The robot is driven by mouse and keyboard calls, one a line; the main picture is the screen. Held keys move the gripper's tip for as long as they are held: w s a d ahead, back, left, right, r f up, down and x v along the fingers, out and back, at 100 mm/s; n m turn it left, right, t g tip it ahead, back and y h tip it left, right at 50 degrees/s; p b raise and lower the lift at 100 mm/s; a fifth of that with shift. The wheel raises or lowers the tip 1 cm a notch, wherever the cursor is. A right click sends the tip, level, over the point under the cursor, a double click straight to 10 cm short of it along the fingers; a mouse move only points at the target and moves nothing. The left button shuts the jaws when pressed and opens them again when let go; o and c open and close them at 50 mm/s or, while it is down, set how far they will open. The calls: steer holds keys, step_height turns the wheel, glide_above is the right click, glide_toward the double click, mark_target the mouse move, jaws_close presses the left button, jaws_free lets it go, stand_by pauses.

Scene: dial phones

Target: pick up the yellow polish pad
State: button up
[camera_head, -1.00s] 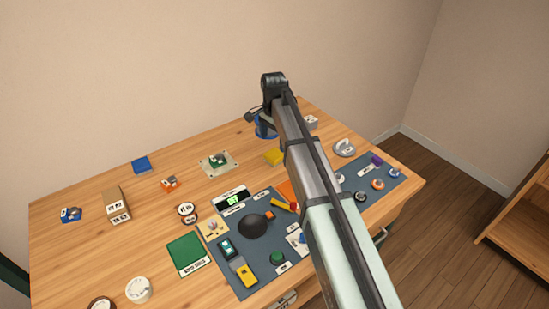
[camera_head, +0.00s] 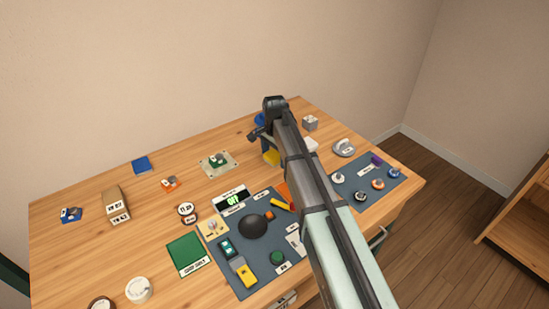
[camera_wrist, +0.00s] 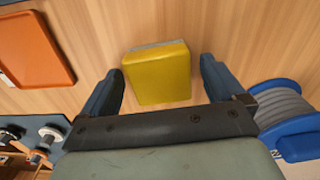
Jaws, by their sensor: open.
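The yellow polish pad (camera_wrist: 158,75) is a yellow block with a grey strip along its top edge in the wrist view. It lies on the wooden table between the two fingers of my gripper (camera_wrist: 160,85). The fingers are open, with a gap on each side of the pad. In the head view only part of the yellow pad (camera_head: 270,158) shows, beside my arm. My arm hides much of the area around it, and the fingertips are hard to make out there.
A blue-flanged spool (camera_wrist: 290,115) stands close to the right finger in the wrist view. An orange tray (camera_wrist: 35,50) lies at the left. A dark mat (camera_head: 240,265) with several tools covers the table's front. Bare wood lies above the pad in the wrist view.

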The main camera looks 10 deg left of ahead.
steer(key=shift+c, duration=0.3)
steer(key=c, duration=1)
steer(key=shift+r, duration=0.2)
